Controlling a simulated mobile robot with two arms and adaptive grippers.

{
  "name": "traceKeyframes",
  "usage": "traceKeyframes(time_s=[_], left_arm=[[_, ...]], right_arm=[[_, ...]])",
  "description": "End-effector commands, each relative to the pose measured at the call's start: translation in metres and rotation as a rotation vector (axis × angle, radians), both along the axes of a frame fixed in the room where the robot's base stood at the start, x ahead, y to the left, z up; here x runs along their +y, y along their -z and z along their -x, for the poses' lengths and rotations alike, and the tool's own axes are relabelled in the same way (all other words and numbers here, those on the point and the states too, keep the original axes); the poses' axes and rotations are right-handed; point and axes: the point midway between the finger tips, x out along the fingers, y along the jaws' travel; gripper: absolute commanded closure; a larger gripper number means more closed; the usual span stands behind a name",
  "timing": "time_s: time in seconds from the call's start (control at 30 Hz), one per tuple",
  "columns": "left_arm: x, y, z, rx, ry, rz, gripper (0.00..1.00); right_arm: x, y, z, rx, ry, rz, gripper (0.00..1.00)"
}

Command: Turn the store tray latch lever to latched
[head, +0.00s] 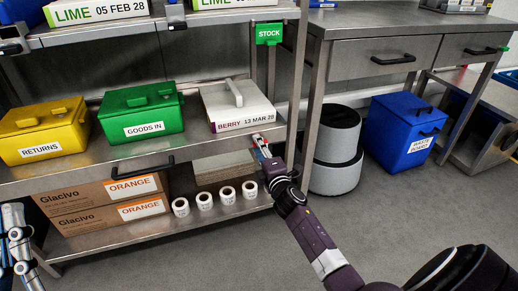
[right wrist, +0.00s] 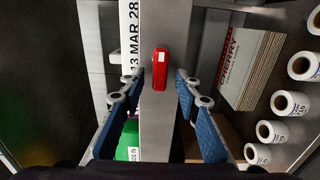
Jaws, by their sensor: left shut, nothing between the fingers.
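The red latch lever (right wrist: 160,68) shows in the right wrist view on the grey shelf's front edge, its long side running along that edge. A small white mark is on it. My right gripper (right wrist: 154,95) is open and empty, its blue-padded fingers on either side of the shelf edge, apart from the lever. In the head view my right gripper (head: 263,150) is at the shelf edge below the white BERRY 13 MAR 28 tray (head: 238,104) and hides most of the lever. My left gripper (head: 16,245) is shut and empty at the left edge, partly cut off.
A green GOODS IN box (head: 140,112) and a yellow RETURNS box (head: 43,129) stand on the same shelf. ORANGE cartons (head: 104,203) and several label rolls (head: 228,195) are on the lower shelf. A grey bin (head: 337,150) and blue WASTE BOARD box (head: 403,135) stand right.

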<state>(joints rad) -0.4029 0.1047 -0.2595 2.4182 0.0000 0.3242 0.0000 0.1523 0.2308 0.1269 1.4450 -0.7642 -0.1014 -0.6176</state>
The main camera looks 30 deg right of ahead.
Motion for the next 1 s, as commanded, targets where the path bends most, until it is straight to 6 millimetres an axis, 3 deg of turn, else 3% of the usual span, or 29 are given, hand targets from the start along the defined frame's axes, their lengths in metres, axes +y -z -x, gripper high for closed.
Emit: traceKeyframes(time_s=[0.17, 0.7, 1.0], left_arm=[[0.0, 0.001, 0.0, 0.002, 0.0, 0.001, 1.0], [0.0, 0.0, 0.0, -0.001, -0.001, 0.0, 1.0], [0.0, 0.0, 0.0, -0.002, -0.001, 0.0, 1.0]], right_arm=[[0.002, 0.001, 0.011, 0.0, 0.0, 0.001, 0.7], [0.025, 0.001, 0.104, 0.002, -0.001, -0.001, 0.7], [0.028, 0.0, 0.117, 0.0, 0.0, 0.0, 0.7]])
